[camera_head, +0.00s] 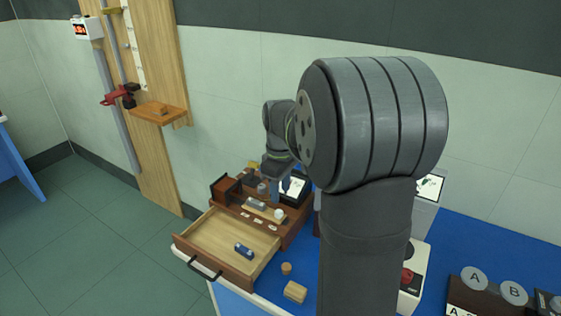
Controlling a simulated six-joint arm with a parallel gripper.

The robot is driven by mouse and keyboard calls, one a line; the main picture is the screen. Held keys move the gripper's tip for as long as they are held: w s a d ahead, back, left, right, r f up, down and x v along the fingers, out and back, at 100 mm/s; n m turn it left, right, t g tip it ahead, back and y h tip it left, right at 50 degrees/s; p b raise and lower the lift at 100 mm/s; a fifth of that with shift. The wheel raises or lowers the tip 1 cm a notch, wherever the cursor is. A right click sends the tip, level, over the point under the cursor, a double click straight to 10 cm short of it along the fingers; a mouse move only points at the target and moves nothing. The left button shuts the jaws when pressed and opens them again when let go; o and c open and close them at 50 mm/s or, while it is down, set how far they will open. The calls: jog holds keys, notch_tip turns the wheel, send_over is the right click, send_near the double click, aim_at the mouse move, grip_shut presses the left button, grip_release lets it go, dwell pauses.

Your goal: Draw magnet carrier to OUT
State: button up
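A wooden bench unit with an open drawer (222,243) stands on the blue table. On its top are a dark red-brown block (226,190), a pale wooden strip with a grey cylinder (257,204), a white ball (279,214) and small white labels (258,222). I cannot tell which piece is the magnet carrier, and no OUT mark is readable. My gripper (275,190) is small and partly hidden, low over the back of the unit, in front of a tilted screen (293,188). I cannot make out its fingertips or any hold.
A dark blue cylinder (243,250) lies in the drawer. A cork-coloured cylinder (286,268) and a wooden block (294,291) are on the blue table (265,299). Round A and B pieces (474,279) stand at right. My arm blocks the middle.

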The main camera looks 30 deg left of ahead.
aim_at(279, 211)
notch_tip(279, 211, up, 10)
jog(key=shift+f, duration=0.15)
jog(key=shift+f, duration=0.1)
dwell(0.5)
notch_tip(279, 211, down, 17)
jog(key=shift+f, duration=0.15)
jog(key=shift+a, duration=0.3)
dwell(0.4)
